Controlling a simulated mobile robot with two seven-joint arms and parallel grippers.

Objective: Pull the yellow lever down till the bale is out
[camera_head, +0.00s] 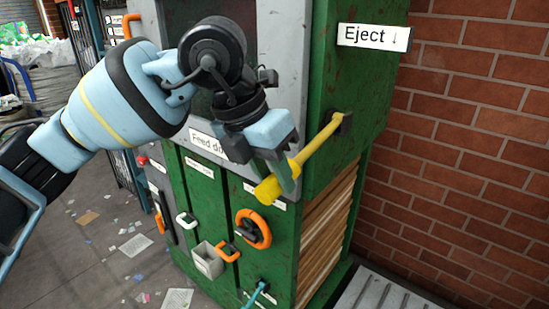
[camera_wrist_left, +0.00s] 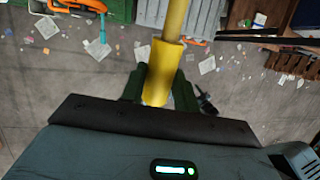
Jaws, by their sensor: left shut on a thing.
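The yellow lever (camera_head: 322,143) sticks out from the side of the green baling machine (camera_head: 336,88), below the "Eject ↓" sign (camera_head: 373,36). It slants down to the left from its dark pivot, its thicker grip end lowest. My left gripper (camera_head: 284,176) is shut on that grip end. The left wrist view also shows the lever's grip (camera_wrist_left: 161,75) between the fingers. The bale (camera_head: 326,226) shows as brown layers in the machine's open side, under the lever, and still sits inside. My right gripper is not in view.
A red brick wall (camera_head: 470,150) stands close on the right. A grey slatted platform (camera_head: 385,294) lies on the floor beside the machine. An orange ring handle (camera_head: 253,229) and a grey box (camera_head: 207,260) are on the machine's front. Paper scraps litter the floor at left.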

